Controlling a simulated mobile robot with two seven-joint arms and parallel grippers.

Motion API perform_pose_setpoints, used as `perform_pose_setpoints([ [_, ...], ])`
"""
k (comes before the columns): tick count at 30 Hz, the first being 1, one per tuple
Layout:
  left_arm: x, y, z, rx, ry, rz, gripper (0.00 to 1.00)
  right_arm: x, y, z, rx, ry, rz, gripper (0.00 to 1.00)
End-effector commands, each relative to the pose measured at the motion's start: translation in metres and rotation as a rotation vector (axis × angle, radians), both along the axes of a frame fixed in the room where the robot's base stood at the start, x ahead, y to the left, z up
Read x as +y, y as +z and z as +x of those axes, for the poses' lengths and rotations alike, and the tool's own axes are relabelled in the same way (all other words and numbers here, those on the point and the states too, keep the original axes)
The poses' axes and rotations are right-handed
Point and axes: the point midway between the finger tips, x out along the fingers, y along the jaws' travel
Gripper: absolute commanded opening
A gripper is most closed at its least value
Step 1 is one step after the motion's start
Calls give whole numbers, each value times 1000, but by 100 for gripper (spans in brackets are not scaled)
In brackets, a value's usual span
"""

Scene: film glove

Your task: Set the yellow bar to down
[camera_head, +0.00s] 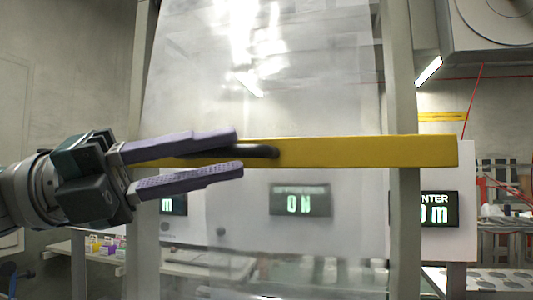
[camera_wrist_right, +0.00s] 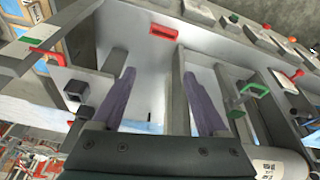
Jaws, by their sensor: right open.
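The yellow bar (camera_head: 350,152) runs level across the front of a clear film sheet between two grey posts in the head view. My left gripper (camera_head: 240,151) comes in from the left in front of the bar. Its two purple fingers are apart, one above and one below the handle's line; I cannot tell whether either touches it. The fingers hide part of the bar's left end. My right gripper (camera_wrist_right: 158,80) shows in the right wrist view, its purple fingers spread with nothing held between them.
A grey post (camera_head: 404,230) stands right of centre. The right wrist view shows a grey frame with a red handle (camera_wrist_right: 46,56), a green handle (camera_wrist_right: 254,90) and a red slot (camera_wrist_right: 163,31).

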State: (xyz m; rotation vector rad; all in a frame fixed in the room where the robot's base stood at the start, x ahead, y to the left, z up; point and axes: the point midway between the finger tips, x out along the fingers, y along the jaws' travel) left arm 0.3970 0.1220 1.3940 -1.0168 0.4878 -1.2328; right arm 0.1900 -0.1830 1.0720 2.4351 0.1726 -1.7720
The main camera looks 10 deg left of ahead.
Motion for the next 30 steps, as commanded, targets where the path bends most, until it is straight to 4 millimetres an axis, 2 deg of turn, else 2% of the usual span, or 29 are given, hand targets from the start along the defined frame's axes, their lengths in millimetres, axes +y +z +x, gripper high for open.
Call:
perform_pose_setpoints([
  [9, 0, 1, -1, -3, -2, -2, 27, 0, 0, 0, 0, 0, 0, 76],
  [13, 7, -4, -3, -2, -1, -1, 27, 0, -7, 0, -1, 0, 0, 76],
  [24, 73, -21, -24, -1, 1, 2, 27, 0, -49, 0, -1, 0, 0, 76],
  [30, 91, -21, -30, -1, 0, 0, 27, 0, -55, 0, 0, 0, 0, 76],
])
